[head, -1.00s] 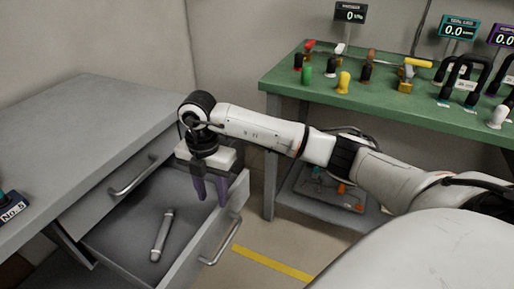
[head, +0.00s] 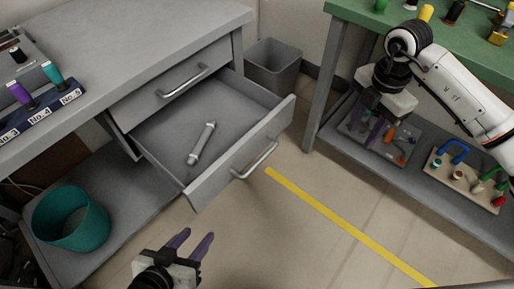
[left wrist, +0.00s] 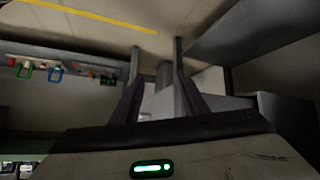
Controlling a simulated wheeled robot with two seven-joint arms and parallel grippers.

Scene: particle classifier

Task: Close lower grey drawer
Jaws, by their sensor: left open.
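The lower grey drawer (head: 232,163) is pulled out of the grey desk in the head view, with a bar handle (head: 256,161) on its front. A pale rod-shaped object (head: 202,142) lies inside it. My left gripper (head: 197,245) is open and empty, low in front of the drawer and apart from it. Its two dark fingers also show in the left wrist view (left wrist: 160,92), with grey furniture surfaces beyond. My right gripper (head: 372,130) hangs by the green bench, away from the drawer; its fingers blend into the clutter behind.
The upper drawer (head: 182,84) is shut. A teal bin (head: 72,219) stands on the lower shelf at left. A grey waste bin (head: 273,66) stands behind the drawer. The bench's lower shelf (head: 420,187) holds tool trays. Floor with a yellow line (head: 345,223) is clear ahead.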

